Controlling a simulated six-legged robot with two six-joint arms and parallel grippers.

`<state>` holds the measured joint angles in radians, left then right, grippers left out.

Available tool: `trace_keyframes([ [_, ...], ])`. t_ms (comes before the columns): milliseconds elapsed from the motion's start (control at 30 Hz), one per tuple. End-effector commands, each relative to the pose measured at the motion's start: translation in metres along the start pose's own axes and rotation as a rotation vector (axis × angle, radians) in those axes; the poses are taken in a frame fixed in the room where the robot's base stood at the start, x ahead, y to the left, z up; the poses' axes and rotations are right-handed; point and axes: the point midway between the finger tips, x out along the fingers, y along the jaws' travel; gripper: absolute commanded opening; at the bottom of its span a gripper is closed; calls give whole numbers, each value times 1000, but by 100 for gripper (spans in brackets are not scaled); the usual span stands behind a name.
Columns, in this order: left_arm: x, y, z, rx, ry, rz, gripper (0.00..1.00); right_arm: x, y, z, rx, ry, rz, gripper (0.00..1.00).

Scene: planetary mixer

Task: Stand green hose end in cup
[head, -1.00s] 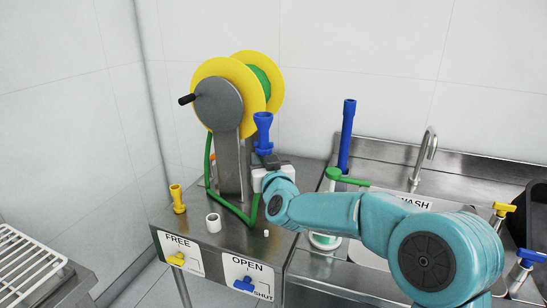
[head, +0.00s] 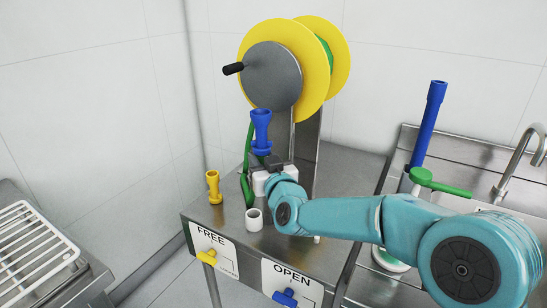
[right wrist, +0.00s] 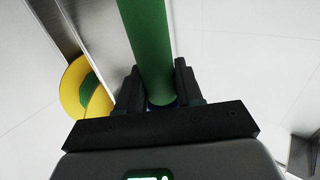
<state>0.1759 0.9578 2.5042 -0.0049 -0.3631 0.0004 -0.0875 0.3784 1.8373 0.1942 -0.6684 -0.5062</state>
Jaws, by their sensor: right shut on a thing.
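My right gripper (head: 272,164) is shut on the green hose's end, above the metal counter. A blue flared fitting (head: 261,130) stands upright just above the jaws. The green hose (head: 246,165) shows to the left of the gripper and hangs down toward the counter. In the right wrist view the green hose (right wrist: 150,45) runs between the two fingers (right wrist: 160,95), with a sliver of blue at the grip. A small white cup (head: 254,219) stands on the counter, below and slightly left of the gripper, apart from it. My left gripper is not in view.
A hose reel with yellow discs (head: 325,60) stands on a post behind the gripper. A yellow fitting (head: 213,187) stands at the counter's left edge. A sink with a faucet (head: 520,165) and a blue pipe (head: 428,125) is at right. A wire rack (head: 35,245) is at left.

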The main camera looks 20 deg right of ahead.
Motion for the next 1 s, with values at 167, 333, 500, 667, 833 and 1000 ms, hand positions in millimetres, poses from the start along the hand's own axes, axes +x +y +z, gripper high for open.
trace_keyframes([
  [167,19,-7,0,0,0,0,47,-7,-20,14,0,5,-32,1],
  [333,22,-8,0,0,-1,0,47,-11,-29,14,0,5,-45,1],
  [500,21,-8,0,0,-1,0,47,-12,-30,13,0,5,-46,1],
  [667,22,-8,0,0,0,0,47,-12,-30,14,0,5,-46,1],
  [833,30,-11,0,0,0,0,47,-13,-30,20,2,4,-45,1],
  [1000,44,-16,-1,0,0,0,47,-13,-30,34,2,4,-45,1],
])
